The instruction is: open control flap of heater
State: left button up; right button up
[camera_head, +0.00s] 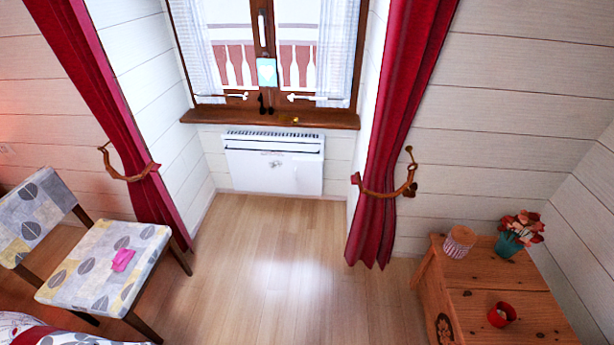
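The heater (274,170) is a white wall panel below the window, in the middle of the upper half of the head view. A dark grille runs along its top edge. A dark line crosses its front just below the grille. A small grey mark shows on the front panel. I cannot make out the control flap or tell whether it is open at this distance. Neither of my grippers shows in this view.
Bare wooden floor (270,270) lies before the heater. Red curtains (375,200) hang on both sides of the alcove. A patterned chair (85,275) stands at left, a wooden chest (500,285) at right. The brown windowsill (220,116) juts out above the heater.

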aim_at(306, 170)
jog(key=i+j, duration=2.2)
jog(key=i+l+z, duration=0.05)
jog(key=i+l, duration=0.05)
jog(key=i, duration=0.05)
